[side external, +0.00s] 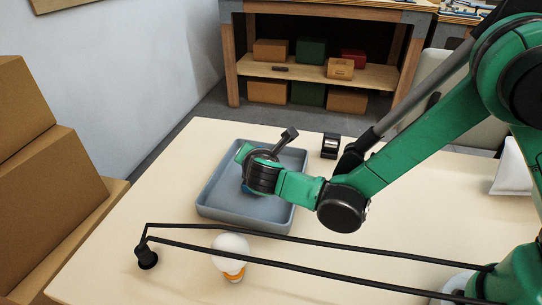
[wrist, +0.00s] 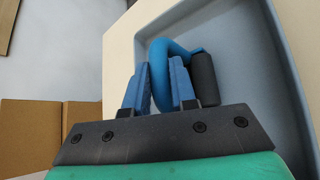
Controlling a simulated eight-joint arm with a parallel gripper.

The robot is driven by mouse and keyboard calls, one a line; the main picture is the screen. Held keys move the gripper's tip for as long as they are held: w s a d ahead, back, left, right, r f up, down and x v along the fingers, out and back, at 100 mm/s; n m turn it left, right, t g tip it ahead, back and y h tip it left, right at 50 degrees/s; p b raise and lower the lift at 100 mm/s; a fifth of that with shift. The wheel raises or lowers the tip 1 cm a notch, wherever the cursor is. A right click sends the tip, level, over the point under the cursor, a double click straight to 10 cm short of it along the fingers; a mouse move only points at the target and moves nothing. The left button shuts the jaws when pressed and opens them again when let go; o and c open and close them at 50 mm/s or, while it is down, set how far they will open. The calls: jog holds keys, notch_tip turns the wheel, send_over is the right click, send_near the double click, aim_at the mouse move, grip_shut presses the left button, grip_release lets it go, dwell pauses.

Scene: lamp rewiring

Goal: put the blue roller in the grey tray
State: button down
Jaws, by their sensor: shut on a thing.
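The blue roller (wrist: 160,52) shows in the wrist view as a bent blue piece with a dark grey cylinder at its right end. My gripper (wrist: 159,88) has its two blue fingers closed on the roller. The grey tray (wrist: 245,40) lies behind and below them in that view. In the side external view the grey tray (side external: 240,217) stands on the table, and my wrist is over its inside. A small blue patch shows under my wrist there; I cannot tell whether it is finger or roller. Whether the roller touches the tray floor is hidden.
A light bulb (side external: 232,251) with an orange base stands in front of the tray. Dark bars run across the front from a small black stand (side external: 147,257). A small black object (side external: 330,145) sits right of the tray's back corner. Cardboard boxes (side external: 65,190) stand at left.

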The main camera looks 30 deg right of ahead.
jog(key=shift+f, duration=0.15)
jog(key=c, duration=0.7)
grip_release()
